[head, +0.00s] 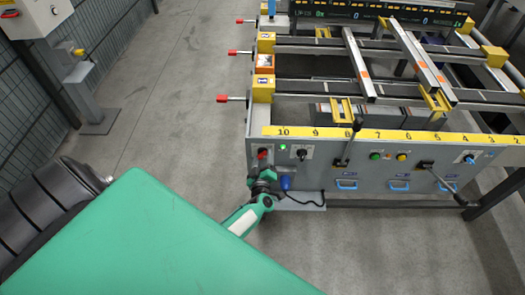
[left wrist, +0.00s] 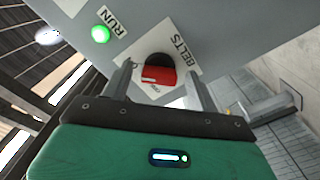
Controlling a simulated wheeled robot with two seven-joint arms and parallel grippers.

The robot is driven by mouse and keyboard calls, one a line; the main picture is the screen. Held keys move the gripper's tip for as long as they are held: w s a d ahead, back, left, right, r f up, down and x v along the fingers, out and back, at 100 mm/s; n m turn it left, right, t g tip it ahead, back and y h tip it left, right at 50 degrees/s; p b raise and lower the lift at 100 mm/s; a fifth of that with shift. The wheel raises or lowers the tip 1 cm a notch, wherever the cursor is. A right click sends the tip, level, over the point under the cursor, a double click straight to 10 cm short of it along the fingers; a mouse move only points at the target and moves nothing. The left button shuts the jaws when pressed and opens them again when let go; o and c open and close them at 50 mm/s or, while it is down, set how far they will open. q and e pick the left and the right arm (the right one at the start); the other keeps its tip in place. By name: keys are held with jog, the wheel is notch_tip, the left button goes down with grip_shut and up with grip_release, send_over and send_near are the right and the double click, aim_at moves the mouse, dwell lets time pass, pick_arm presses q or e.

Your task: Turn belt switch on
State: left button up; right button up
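The belt switch (left wrist: 158,72) is a red handle on a dark round base, set in a white plate marked BELTS. In the head view the red switch (head: 262,153) sits at the left end of the grey front panel. My left gripper (left wrist: 161,84) is open, with one finger on each side of the switch; I cannot tell whether either finger touches it. In the head view the left gripper (head: 262,174) is just below the switch, its fingers partly hard to make out. The small lettering by the handle is too blurred to read. My right gripper is not in view.
A lit green lamp marked RUN (left wrist: 100,34) is beside the switch. A black knob (head: 302,153), a lever (head: 348,142), and green (head: 375,155) and yellow buttons (head: 401,156) sit farther right on the panel. A blue object (head: 286,183) is close right of the gripper.

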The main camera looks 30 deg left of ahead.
pick_arm(q)
jog(key=b+v, duration=0.1)
jog(key=v, duration=1.2)
jog(key=shift+s, duration=0.4)
jog(key=shift+d, duration=0.15)
jog(key=s+d+f+m+g+h, duration=0.25)
jog(key=s+f+m, duration=0.2)
jog(key=f, duration=0.45)
jog(key=s+d+f+m+g+h, duration=0.1)
jog(key=s+d+f+m+h, duration=0.3)
jog(key=f, duration=0.4)
jog(key=s+d+f+m+g+h, duration=0.2)
jog(key=s+f+m+h, duration=0.25)
jog(key=f, duration=0.45)
jog(key=s+a+f+m+g, duration=0.1)
jog(key=s+a+f+g, duration=0.1)
jog(key=s, duration=0.6)
jog(key=s+a+f+m+g+y, duration=0.1)
jog(key=s+a+f+m+g, duration=0.1)
jog(key=s+f, duration=0.4)
jog(key=s+a+f+m+g, duration=0.1)
jog(key=s+f+g, duration=0.3)
jog(key=s, duration=0.8)
jog(key=shift+a+f+m+g, duration=0.3)
jog(key=shift+a+f+g, duration=0.05)
jog(key=shift+a, duration=0.05)
